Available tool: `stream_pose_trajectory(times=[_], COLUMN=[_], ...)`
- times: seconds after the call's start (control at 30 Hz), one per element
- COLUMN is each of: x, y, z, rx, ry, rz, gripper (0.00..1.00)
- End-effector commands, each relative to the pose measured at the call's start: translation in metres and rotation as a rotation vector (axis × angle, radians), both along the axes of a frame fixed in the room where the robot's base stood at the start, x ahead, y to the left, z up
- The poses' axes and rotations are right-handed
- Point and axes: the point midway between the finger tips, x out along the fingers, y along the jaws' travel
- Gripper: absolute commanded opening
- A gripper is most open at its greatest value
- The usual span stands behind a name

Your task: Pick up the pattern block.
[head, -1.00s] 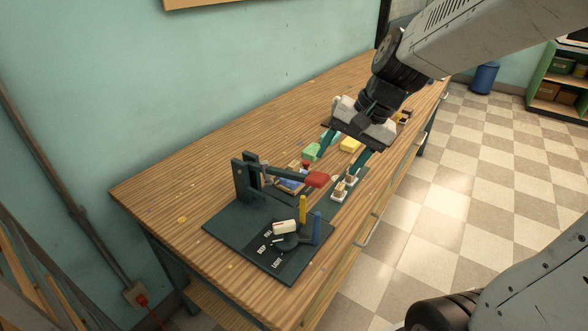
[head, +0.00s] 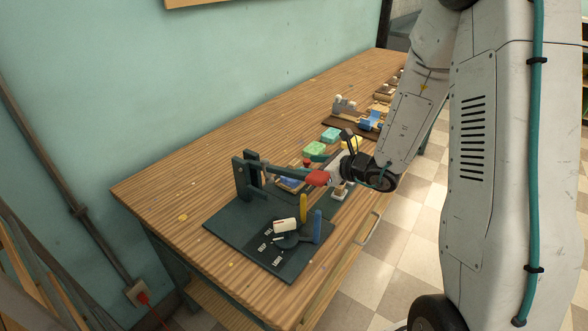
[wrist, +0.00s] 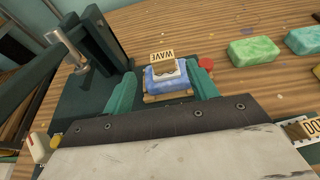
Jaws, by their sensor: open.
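A small wooden block marked WAVE (wrist: 163,57) with a white base sits on a blue soap bar (wrist: 168,80) in the wrist view. The soap rests on a wooden tray (wrist: 152,98) at the press. My gripper (wrist: 166,70) is open, with one teal finger on either side of the soap and block. I cannot tell whether the fingers touch them. Another block, its label partly cut off (wrist: 297,129), is at the right edge. In the head view, my gripper is beside the press's red handle (head: 317,178), which partly hides the work spot.
The dark press base (head: 235,235) carries a yellow post (head: 303,208), a blue post (head: 317,227) and a selector. Green (wrist: 257,50) and teal (wrist: 304,40) soap bars lie to the right in the wrist view. The table's left end is clear.

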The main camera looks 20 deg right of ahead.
Motion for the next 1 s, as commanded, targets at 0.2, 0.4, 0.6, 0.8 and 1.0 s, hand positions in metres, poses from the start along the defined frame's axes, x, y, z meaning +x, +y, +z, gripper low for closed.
stream_pose_trajectory(times=[0.2, 0.4, 0.6, 0.8, 1.0], x=[0.016, 0.037, 0.053, 0.052, 0.052], y=[0.012, 0.023, 0.033, 0.033, 0.033], z=[-0.009, -0.022, -0.028, -0.027, -0.027], rx=[-0.002, -0.002, -0.003, -0.003, -0.003], ry=[0.000, 0.000, -0.001, -0.001, -0.001], rz=[0.005, 0.007, 0.003, 0.003, 0.003], gripper=[0.58, 0.58, 0.58, 0.50, 0.10])
